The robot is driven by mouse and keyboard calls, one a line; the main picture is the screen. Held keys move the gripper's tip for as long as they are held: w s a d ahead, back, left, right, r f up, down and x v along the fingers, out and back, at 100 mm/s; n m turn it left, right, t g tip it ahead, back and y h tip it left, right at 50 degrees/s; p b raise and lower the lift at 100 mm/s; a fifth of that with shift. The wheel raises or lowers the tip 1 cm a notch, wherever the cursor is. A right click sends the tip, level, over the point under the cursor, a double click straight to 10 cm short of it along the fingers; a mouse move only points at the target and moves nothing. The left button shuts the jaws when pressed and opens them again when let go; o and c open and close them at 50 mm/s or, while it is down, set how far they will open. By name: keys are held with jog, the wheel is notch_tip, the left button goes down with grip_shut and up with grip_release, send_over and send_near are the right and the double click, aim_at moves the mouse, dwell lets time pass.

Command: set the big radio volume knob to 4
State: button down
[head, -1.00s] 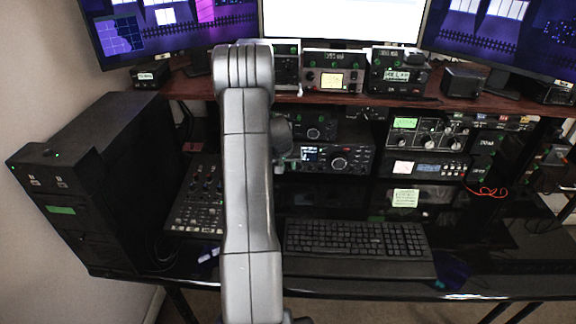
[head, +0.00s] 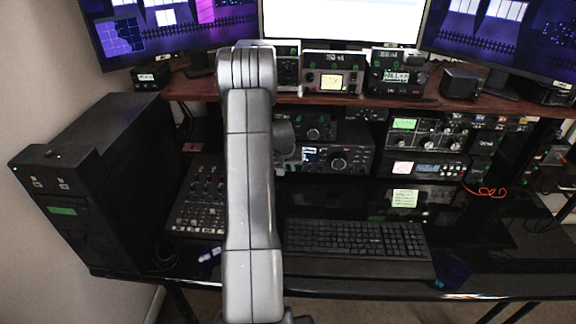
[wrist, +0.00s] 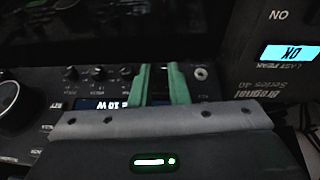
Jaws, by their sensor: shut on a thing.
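The black radio (head: 325,166) with a lit display and a large round dial (head: 338,162) stands on the desk under the wooden shelf, partly behind my arm. In the wrist view the large dial (wrist: 12,108) is cut off at the left edge, to the left of my gripper. My gripper (wrist: 158,70) has two green fingers close together at the radio's front panel. It is shut on a dark thing between them, apparently the volume knob, mostly hidden by the fingers. The knob's pointer and scale cannot be read. In the head view my arm hides the gripper.
Small knobs (wrist: 98,73) sit on the panel left of the fingers, with a small round socket (wrist: 201,74) to the right. A device with a lit blue screen (wrist: 288,53) is close on the right. A keyboard (head: 355,240) and mixer (head: 197,205) lie on the desk.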

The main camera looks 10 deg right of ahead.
jog(key=shift+d+r+y+p, duration=0.2)
jog(key=shift+y+p, duration=0.1)
jog(key=shift+p, duration=0.3)
jog(key=shift+d+f+t+y+p, duration=0.1)
jog(key=shift+t+y+p, duration=0.2)
jog(key=shift+y, duration=0.1)
jog(key=shift+d+f+m+y+b, duration=0.15)
jog(key=shift+f+m+y+b, duration=0.2)
jog(key=shift+y+b, duration=0.5)
jog(key=b, duration=0.2)
jog(key=t+y+b, duration=0.1)
jog(key=b, duration=0.2)
jog(key=shift+s+d+f+y, duration=0.1)
jog(key=shift+d+f+y, duration=0.05)
jog(key=shift+d+y, duration=0.1)
jog(key=shift+s+m+y+b, duration=0.1)
jog(key=shift+m+y+b, duration=0.3)
jog(key=shift+b, duration=0.85)
jog(key=shift+r+t+y+b, duration=0.3)
jog(key=shift+y+b, duration=0.1)
jog(key=shift+b, duration=0.15)
jog(key=c, duration=1.7)
grip_release()
